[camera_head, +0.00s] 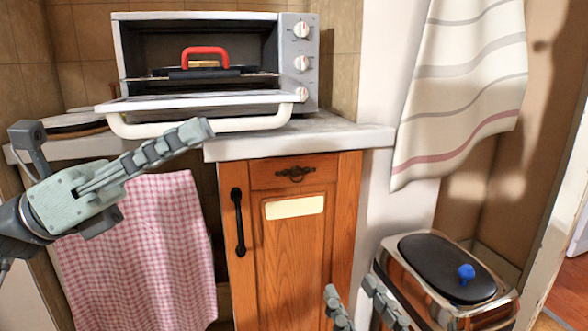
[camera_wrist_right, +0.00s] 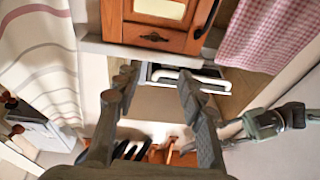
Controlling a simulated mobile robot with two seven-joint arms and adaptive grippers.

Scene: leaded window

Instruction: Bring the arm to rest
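My left gripper (camera_head: 203,131) reaches in from the left in the head view. Its fingers point right and up, in front of the counter and below the open oven door. They are seen side on and overlap, so their gap does not show; no object shows in them. My right gripper (camera_head: 350,290) is at the bottom edge of the head view, in front of the wooden cabinet. In the right wrist view its fingers (camera_wrist_right: 155,82) stand apart with nothing held between them.
A toaster oven (camera_head: 215,103) stands on the counter (camera_head: 320,137), its door down and a red-handled pan (camera_head: 205,53) inside. A checked towel (camera_head: 160,240) and striped towel (camera_head: 455,100) hang nearby. A metal bin (camera_head: 450,318) with a dark lid stands right of my right gripper.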

